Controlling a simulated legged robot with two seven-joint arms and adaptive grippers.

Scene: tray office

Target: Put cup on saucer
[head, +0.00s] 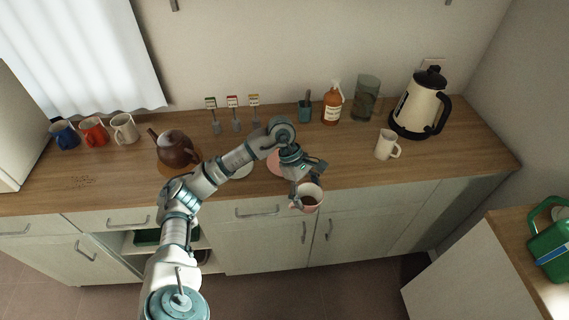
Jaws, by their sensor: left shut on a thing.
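A pale pink cup (313,207) with a dark inside hangs in my left gripper (304,186), which is shut on it. The cup is over the front edge of the counter. A pink saucer (273,163) lies on the counter behind and left of the cup, partly hidden by my left arm. A white saucer (243,171) lies left of it, also partly covered by the arm. My right gripper is out of view.
On the wooden counter (345,170) stand a brown teapot (175,149), a white mug (386,145), a kettle (417,105), an orange bottle (332,106) and a glass jar (366,98). Blue, red and white mugs (125,128) stand far left. The counter right of the pink saucer is clear.

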